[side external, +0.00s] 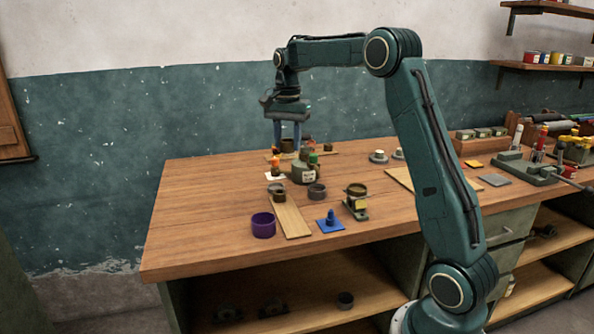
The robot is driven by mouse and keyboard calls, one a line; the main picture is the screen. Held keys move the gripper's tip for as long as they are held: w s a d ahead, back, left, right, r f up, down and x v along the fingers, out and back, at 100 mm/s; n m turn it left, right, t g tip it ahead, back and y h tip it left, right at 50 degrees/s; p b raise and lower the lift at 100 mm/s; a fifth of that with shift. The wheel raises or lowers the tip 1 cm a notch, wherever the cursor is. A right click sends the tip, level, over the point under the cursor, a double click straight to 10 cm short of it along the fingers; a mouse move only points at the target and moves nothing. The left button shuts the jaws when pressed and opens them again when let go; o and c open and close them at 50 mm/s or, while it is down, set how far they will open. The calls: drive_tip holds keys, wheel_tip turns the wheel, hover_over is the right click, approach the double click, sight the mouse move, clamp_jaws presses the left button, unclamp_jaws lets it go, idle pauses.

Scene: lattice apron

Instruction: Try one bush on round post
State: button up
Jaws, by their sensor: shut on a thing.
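My gripper (287,147) points down over the back left of the bench, its blue fingers shut on a small dark brown bush (287,145). Whether the bush is clear of the board below is too small to tell. Other dark ring-shaped pieces (317,191) stand nearer the front, one (277,189) by a wooden strip. A blue square plate with an upright blue post (330,217) sits near the front edge, apart from my gripper. Another small brown piece (328,147) stands on the back board. I cannot tell which post is the round one.
A purple cup (263,226) stands left of the wooden strip (291,221). A labelled grey-green container (305,174) and orange- and green-topped items crowd the space before my gripper. A small stand with a ring (356,202) is right. The bench's left front is clear.

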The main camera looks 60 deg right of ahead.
drive_tip(key=shift+s+f, duration=0.1)
drive_tip(key=s+f, duration=0.3)
drive_tip(key=s, duration=0.1)
drive_tip(key=s+d+f, duration=0.1)
drive_tip(key=s+f, duration=0.6)
drive_tip(key=s, duration=0.1)
drive_tip(key=shift+s+d+f, duration=0.15)
drive_tip(key=shift+d+f, duration=0.15)
drive_tip(key=shift+d, duration=0.1)
drive_tip(key=shift+f, duration=0.15)
drive_tip(key=shift+f, duration=1.75)
drive_tip(key=shift+f, duration=1.6)
